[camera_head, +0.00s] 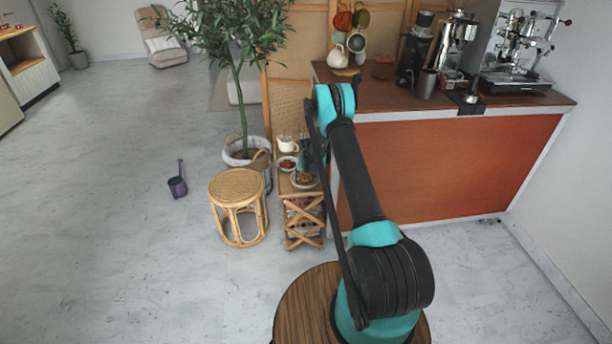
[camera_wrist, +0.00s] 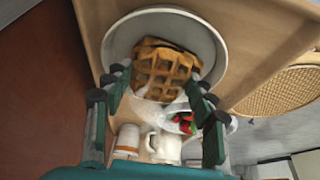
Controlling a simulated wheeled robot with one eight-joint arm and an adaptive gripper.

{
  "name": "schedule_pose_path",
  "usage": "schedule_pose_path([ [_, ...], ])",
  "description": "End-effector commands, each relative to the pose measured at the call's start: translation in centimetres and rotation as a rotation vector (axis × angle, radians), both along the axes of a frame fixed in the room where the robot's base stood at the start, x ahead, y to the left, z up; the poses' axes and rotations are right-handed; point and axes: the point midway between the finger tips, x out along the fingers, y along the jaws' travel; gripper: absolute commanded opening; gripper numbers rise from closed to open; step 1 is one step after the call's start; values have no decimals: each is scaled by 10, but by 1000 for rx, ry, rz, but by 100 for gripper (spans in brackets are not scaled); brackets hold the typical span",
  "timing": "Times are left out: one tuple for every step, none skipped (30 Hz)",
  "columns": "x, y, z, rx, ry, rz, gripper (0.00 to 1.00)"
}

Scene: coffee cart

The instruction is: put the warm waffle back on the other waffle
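Two browned waffles appear in the wrist view, overlapping in a round white plate (camera_wrist: 117,45). The nearer waffle (camera_wrist: 165,72) covers most of the other waffle (camera_wrist: 150,42), whose edge shows behind it. I cannot tell how they touch. My gripper (camera_wrist: 156,80) is open, with its fingertips on either side of the nearer waffle. A gap shows at the left finger; contact at the right finger is unclear. In the head view the plate (camera_head: 296,185) stands on the small wooden cart (camera_head: 290,194), below my gripper (camera_head: 306,168), and the waffles are small there.
A bowl of strawberries (camera_head: 287,163) and a white pitcher (camera_head: 287,143) stand behind the plate on the cart. A white cup (camera_wrist: 127,140) is near the pitcher. A rattan stool (camera_head: 238,190) is left of the cart, and the orange-fronted counter (camera_head: 440,165) is to its right.

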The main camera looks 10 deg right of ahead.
Motion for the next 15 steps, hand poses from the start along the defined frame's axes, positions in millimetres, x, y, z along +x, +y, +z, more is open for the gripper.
schedule_pose_path([
  [0,0,0,0,0,0,61],
  [0,0,0,0,0,0,65],
  [0,0,0,0,0,0,70],
  [0,0,0,0,0,0,73],
  [0,0,0,0,0,0,77],
  [0,0,0,0,0,0,77],
  [0,0,0,0,0,0,77],
  [0,0,0,0,0,0,77],
  [0,0,0,0,0,0,77],
  [0,0,0,0,0,0,77],
  [0,0,0,0,0,0,77],
  [0,0,0,0,0,0,77],
  [0,0,0,0,0,0,77],
  [0,0,1,0,0,0,77],
  [0,0,2,0,0,0,77],
])
